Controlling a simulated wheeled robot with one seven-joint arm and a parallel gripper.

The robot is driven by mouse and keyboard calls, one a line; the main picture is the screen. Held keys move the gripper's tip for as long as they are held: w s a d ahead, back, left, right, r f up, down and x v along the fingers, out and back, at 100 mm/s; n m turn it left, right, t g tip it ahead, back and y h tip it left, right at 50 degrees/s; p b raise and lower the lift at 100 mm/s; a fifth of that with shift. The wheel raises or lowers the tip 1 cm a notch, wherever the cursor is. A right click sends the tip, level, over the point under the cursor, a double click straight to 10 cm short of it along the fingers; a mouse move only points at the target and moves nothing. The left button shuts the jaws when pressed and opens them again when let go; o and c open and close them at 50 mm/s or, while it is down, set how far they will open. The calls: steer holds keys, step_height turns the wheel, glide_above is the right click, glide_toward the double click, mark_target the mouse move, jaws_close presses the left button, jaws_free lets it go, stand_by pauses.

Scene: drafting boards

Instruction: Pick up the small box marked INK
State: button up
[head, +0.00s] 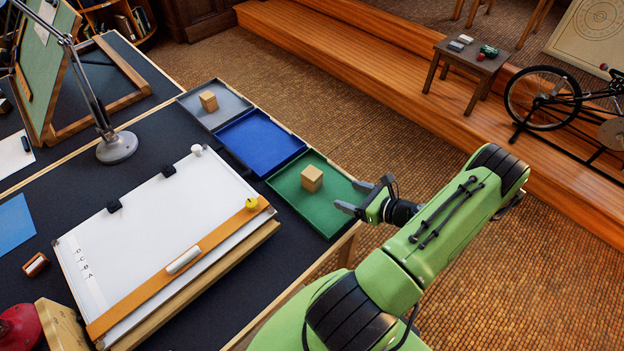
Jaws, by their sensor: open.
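No INK marking is legible in the head view. A small reddish-brown box (36,265) with a pale patch lies on the dark table at the left, beside the drawing board; its marking is too small to read. One plain wooden cube (312,178) sits in the green tray (322,224), and another (208,101) sits in the grey tray (232,118). My gripper (354,198) is open and empty at the right edge of the green tray, to the right of its cube and far from the reddish-brown box.
The blue tray (262,142) between the other two is empty. A white drawing board (140,222) with an orange straightedge (215,238) fills the table's middle. Black blocks (168,170) and a yellow object (251,203) stand on it. A lamp (117,148) stands behind.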

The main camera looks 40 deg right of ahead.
mark_target(315, 174)
steer(key=w, duration=0.2)
steer(key=w+a, duration=0.1)
steer(key=w, duration=0.5)
steer(key=shift+w+a, duration=0.15)
steer(key=shift+w, duration=0.1)
steer(key=x, duration=0.3)
steer(key=r+b+x, duration=0.1)
steer(key=x, duration=0.1)
steer(key=shift+w+f, duration=0.15)
steer(key=shift+w, duration=0.3)
steer(key=shift+c, duration=0.4)
steer(key=c, duration=1)
